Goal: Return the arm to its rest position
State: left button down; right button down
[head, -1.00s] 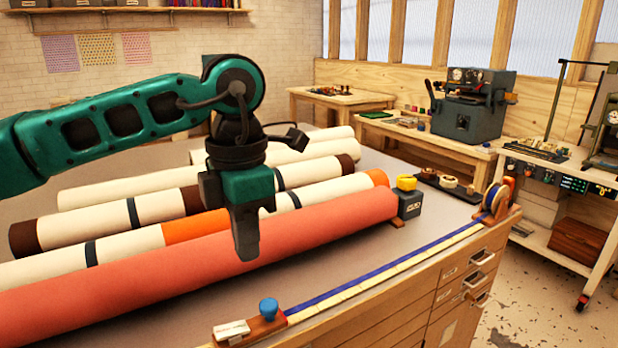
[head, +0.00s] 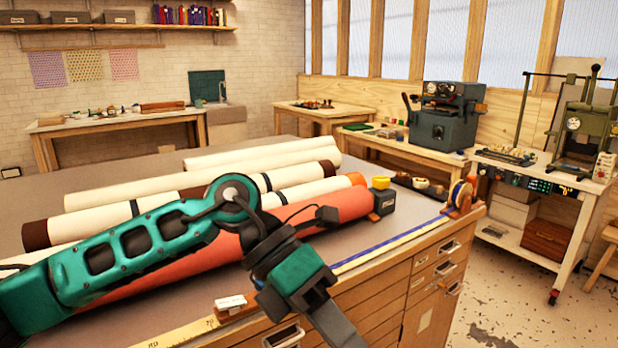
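My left arm (head: 135,245), green and black, comes in from the left, low over the table. Its elbow stands in front of the foil rolls. My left gripper (head: 335,325) points down and right, past the table's front edge and in front of the drawers. It is seen side-on, so I cannot tell if the fingers are open or shut. No object shows at them. A salmon-red roll (head: 345,205) lies nearest, partly hidden by the arm. Cream rolls with brown and orange bands (head: 300,173) lie behind it, with a plain cream roll (head: 260,153) farthest back. My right gripper is not in view.
A dark block with a yellow top (head: 383,200) stands at the red roll's right end. A measuring tape (head: 385,245) runs along the front edge to a reel (head: 459,195). A small white block (head: 230,303) lies near the gripper.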

pick_arm(q)
jog(key=d+r+n+t+h, duration=0.2)
jog(key=d+r+n+h, duration=0.2)
jog(key=n+h, duration=0.7)
jog(key=w+a+f+n+t+y, duration=0.45)
jog(key=a+f+n+t, duration=0.4)
jog(key=n, duration=0.45)
jog(key=w+a+f+n+t+y, duration=0.45)
jog(key=f+n+t, duration=0.45)
jog(key=n+t, duration=0.35)
jog(key=s+a+f+n+g+y, duration=0.3)
jog(key=s+a+f, duration=0.3)
jog(key=f, duration=0.4)
jog(key=s+a+f+n+g+y, duration=0.3)
jog(key=s+a+f+n+y, duration=0.2)
jog(key=s+f, duration=0.3)
notch_tip(320, 180, down, 2)
jog(key=shift+s+a+f+n+g, duration=0.1)
jog(key=shift+s+a+n+g, duration=0.1)
jog(key=shift+a+n+g, duration=0.4)
jog(key=shift+a, duration=0.1)
